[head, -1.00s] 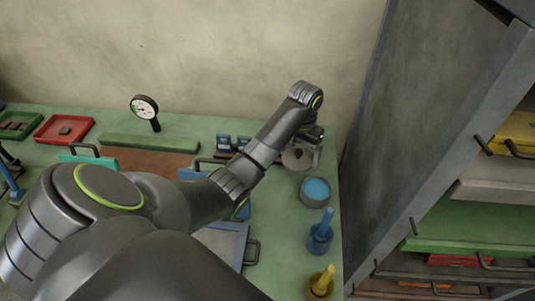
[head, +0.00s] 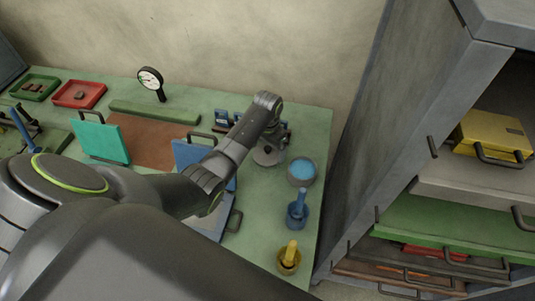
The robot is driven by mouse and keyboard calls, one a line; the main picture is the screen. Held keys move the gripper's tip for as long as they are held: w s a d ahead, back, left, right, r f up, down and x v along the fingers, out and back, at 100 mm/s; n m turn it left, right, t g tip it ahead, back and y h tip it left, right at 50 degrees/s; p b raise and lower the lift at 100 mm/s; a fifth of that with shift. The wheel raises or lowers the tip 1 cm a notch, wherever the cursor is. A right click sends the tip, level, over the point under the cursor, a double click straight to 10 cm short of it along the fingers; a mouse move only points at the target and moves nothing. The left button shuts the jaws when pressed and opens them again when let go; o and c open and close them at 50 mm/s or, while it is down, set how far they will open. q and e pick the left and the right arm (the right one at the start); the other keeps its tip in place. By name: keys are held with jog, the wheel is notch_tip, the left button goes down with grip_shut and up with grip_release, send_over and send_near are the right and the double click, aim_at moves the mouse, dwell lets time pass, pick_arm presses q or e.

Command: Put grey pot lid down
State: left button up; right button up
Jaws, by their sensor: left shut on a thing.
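The grey pot lid (head: 268,157) is a small round disc under the end of my left arm, near the back right of the green table. My left gripper (head: 277,140) is shut on the lid and partly hidden by my own wrist. The lid is just left of and behind a round grey pot (head: 301,181) with a blue inside. I cannot tell whether the lid touches the table. My right gripper is not in view.
A blue mortar (head: 297,216) and a yellow one (head: 289,262) stand along the right edge of the green table (head: 262,215). A dial gauge (head: 150,78), green bar (head: 154,112) and red tray (head: 79,94) are at the back. A grey rack (head: 400,130) stands right.

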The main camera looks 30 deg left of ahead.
aim_at(268, 153)
pick_arm(q)
notch_tip(268, 153, down, 3)
jog(key=shift+d+f, duration=0.1)
jog(key=shift+f, duration=0.2)
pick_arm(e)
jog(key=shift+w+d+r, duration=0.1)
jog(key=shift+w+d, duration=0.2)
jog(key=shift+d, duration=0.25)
pick_arm(q)
jog(key=shift+f, duration=0.1)
jog(key=o, duration=0.7)
jog(key=shift+r, duration=0.2)
notch_tip(268, 153, up, 12)
jog(key=shift+f, duration=0.1)
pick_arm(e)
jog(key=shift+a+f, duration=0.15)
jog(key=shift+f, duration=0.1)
